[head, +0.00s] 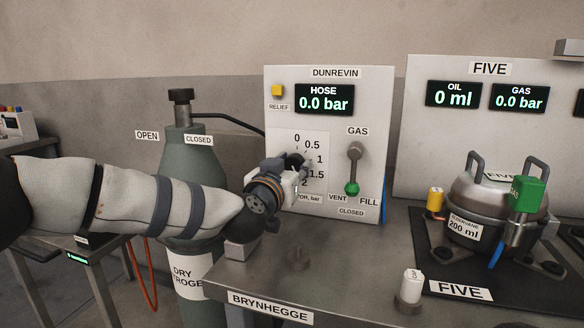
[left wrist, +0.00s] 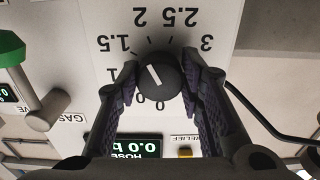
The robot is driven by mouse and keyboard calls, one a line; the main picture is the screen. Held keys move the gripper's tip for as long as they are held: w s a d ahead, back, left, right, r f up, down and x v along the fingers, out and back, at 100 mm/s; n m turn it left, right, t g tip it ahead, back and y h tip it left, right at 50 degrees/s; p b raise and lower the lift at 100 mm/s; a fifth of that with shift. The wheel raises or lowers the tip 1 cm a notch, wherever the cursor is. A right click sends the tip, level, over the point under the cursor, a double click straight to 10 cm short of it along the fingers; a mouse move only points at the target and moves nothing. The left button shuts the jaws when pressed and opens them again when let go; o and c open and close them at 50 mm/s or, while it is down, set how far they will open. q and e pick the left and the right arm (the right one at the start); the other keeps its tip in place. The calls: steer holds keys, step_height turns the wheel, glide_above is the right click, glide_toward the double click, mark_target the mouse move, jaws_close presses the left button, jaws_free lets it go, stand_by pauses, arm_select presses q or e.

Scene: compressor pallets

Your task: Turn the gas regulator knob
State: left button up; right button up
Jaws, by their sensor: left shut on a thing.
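The gas regulator knob (left wrist: 160,76) is round and black with a white pointer line, on the white Dunrevin panel (head: 376,85). In the left wrist view the panel appears upside down, and the line slants towards the 1.5 and 2 marks. My left gripper (left wrist: 161,82) has its two dark ridged fingers closed on the knob, one on each side. In the head view the left gripper (head: 294,168) reaches the dial from the left and hides most of the knob and part of the scale. The hose display (head: 325,99) reads 0.0 bar. My right gripper is not in view.
The gas lever (head: 353,168) with a green tip stands right of the dial, and a yellow relief button (head: 278,91) sits above left. A green gas cylinder (head: 192,158) stands behind my left arm. A metal pot (head: 494,205) and a white cap (head: 411,286) stand at right.

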arm_select(q)
steer(key=n, duration=1.1)
steer(key=n+b, duration=0.2)
steer(key=n, duration=0.4)
steer(key=shift+n, duration=0.3)
steer(key=n+b, duration=0.1)
steer(key=n, duration=0.3)
steer(key=shift+r+n, duration=0.1)
steer(key=shift+n, duration=0.3)
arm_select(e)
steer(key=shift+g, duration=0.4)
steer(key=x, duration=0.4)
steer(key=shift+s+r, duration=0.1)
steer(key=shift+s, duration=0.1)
arm_select(q)
steer(key=shift+d, duration=0.1)
steer(key=o, duration=1.2)
